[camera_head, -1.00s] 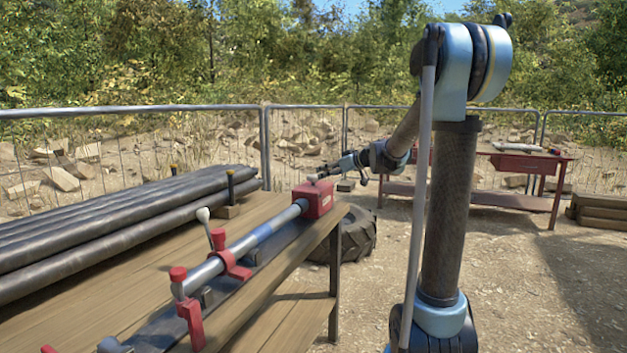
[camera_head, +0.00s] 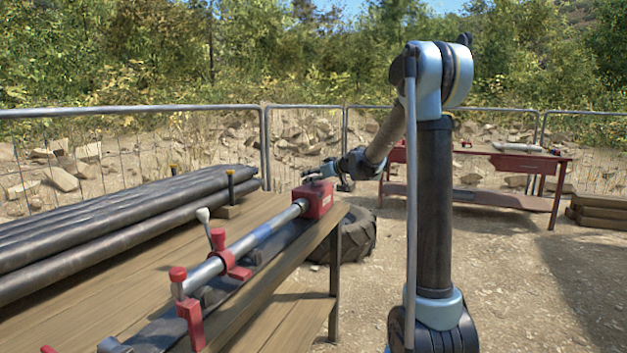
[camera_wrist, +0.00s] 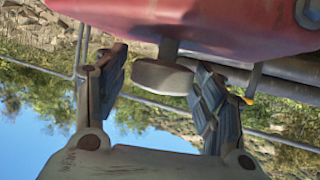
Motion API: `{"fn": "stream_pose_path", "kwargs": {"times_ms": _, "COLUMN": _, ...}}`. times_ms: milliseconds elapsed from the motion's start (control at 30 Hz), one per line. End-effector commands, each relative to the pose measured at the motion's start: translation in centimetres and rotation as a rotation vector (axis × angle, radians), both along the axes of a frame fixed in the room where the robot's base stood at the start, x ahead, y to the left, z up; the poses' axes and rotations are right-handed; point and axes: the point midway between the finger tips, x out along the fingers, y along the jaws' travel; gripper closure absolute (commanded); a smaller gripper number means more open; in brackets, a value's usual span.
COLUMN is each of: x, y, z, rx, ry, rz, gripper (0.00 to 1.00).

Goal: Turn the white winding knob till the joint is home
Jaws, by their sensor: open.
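The white winding knob (camera_wrist: 160,77) is a pale, short cylinder on a stub shaft, standing out from the red housing (camera_wrist: 215,22) in the wrist view. In the head view the red housing (camera_head: 318,203) sits at the far end of the bench, with the pipe running into it. My gripper (camera_wrist: 160,66) is open, with one ridged dark finger on each side of the knob. In the head view my gripper (camera_head: 320,172) is just above the housing, where the knob is too small to make out clearly.
The wooden bench (camera_head: 120,240) carries the pipe (camera_head: 250,240), red clamps (camera_head: 218,250) and a lever (camera_head: 205,220). Dark pipes (camera_head: 110,220) lie stacked at the left. A tyre (camera_head: 360,235) lies beyond the bench end. A red table (camera_head: 515,165) stands at the back right.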

Motion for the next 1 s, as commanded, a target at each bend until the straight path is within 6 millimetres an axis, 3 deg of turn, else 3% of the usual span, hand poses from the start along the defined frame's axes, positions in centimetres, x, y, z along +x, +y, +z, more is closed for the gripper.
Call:
{"fn": "stream_pose_path", "kwargs": {"times_ms": 100, "x": -0.01, "y": -0.01, "z": 0.01, "rx": 0.000, "ry": 0.000, "rz": 0.000, "gripper": 0.37}}
{"fn": "stream_pose_path", "kwargs": {"times_ms": 300, "x": 0.00, "y": -0.03, "z": 0.01, "rx": 0.000, "ry": 0.000, "rz": 0.000, "gripper": 0.80}}
{"fn": "stream_pose_path", "kwargs": {"times_ms": 1000, "x": 0.03, "y": -0.02, "z": 0.04, "rx": -0.001, "ry": -0.002, "rz": -0.143, "gripper": 0.80}}
